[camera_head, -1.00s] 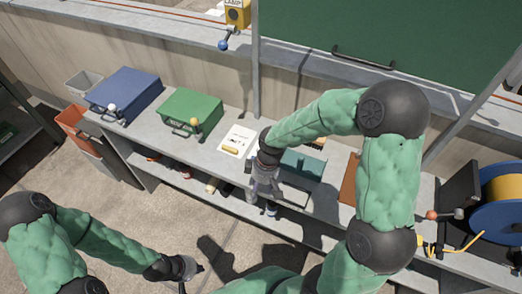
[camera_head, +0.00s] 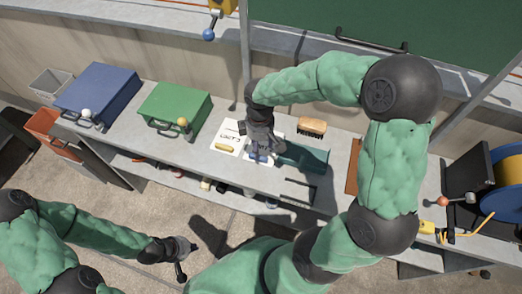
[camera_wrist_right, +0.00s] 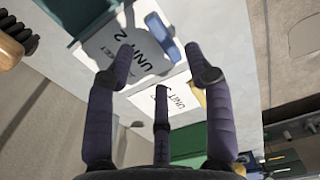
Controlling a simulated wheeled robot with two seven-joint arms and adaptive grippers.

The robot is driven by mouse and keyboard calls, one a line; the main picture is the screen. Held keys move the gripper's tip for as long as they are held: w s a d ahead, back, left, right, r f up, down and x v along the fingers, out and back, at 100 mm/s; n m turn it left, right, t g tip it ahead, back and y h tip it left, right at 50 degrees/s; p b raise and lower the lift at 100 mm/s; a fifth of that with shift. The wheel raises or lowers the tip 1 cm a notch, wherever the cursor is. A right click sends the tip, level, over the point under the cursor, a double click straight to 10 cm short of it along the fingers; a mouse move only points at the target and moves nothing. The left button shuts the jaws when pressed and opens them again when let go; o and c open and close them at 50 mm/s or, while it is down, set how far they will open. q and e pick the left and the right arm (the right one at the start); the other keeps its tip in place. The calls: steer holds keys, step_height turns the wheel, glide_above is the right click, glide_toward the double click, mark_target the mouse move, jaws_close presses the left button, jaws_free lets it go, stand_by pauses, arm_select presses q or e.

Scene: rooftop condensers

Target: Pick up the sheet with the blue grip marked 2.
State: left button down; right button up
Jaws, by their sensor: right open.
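The white sheet marked UNIT 2 (camera_wrist_right: 104,44) lies on the bench in the right wrist view, its blue grip (camera_wrist_right: 169,40) along one edge. In the head view the blue grip (camera_head: 258,160) shows beneath my right gripper (camera_head: 262,150), which hides most of that sheet. My right gripper (camera_wrist_right: 165,70) is open and empty, its fingers above the sheet's edge and short of the blue grip. I cannot tell its exact height. My left gripper (camera_head: 183,262) hangs low at the bottom left, away from the bench; its fingers are too small to read.
A second sheet (camera_head: 234,131) with a yellow grip (camera_head: 224,148) lies just left. A teal box (camera_head: 308,157) and a brush (camera_head: 312,127) are to the right. Green (camera_head: 172,110) and blue (camera_head: 99,90) cases stand further left, a cable reel (camera_head: 505,190) far right.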

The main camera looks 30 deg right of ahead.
mark_target(260, 155)
steer(key=shift+f+b, duration=1.35)
steer(key=shift+f, duration=1.8)
steer(key=shift+c, duration=0.3)
jaws_close()
